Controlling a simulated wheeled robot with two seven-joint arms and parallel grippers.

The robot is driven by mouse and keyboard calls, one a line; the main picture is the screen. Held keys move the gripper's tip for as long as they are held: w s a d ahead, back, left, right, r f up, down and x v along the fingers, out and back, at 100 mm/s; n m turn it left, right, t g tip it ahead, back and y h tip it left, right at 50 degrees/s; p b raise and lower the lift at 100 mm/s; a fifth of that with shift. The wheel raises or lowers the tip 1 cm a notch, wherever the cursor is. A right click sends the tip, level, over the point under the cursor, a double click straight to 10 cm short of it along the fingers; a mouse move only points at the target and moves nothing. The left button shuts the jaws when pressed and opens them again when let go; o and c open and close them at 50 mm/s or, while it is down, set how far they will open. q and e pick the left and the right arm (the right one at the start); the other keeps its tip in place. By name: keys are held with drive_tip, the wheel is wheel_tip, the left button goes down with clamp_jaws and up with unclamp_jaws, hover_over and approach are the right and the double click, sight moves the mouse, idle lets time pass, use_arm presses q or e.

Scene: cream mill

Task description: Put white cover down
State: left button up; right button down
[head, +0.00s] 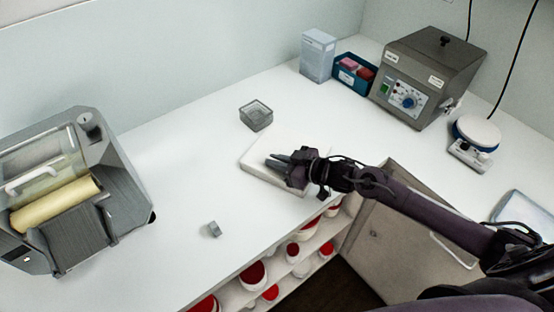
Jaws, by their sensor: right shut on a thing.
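The white cover (258,163) is a flat, square white slab over the middle of the white counter, near its front edge. My right gripper (279,161) reaches over it from the right, with dark fingers shut on it. The gripper and wrist hide part of the cover's right side. The cover looks level and close to the counter; I cannot tell whether it touches the surface. My left gripper is not in view.
A grey mill with a yellow roller (55,203) stands at left. Boxes and a grey control unit (425,75) stand at the back right. Counter left of the cover is clear.

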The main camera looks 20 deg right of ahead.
drive_tip(key=shift+f, duration=0.15)
drive_tip(key=c, duration=1.5)
unclamp_jaws()
drive_tip(key=b+v, duration=0.1)
drive_tip(key=v, duration=0.9)
drive_tip(key=shift+s+d, duration=0.15)
drive_tip(key=shift+s+d+r, duration=0.55)
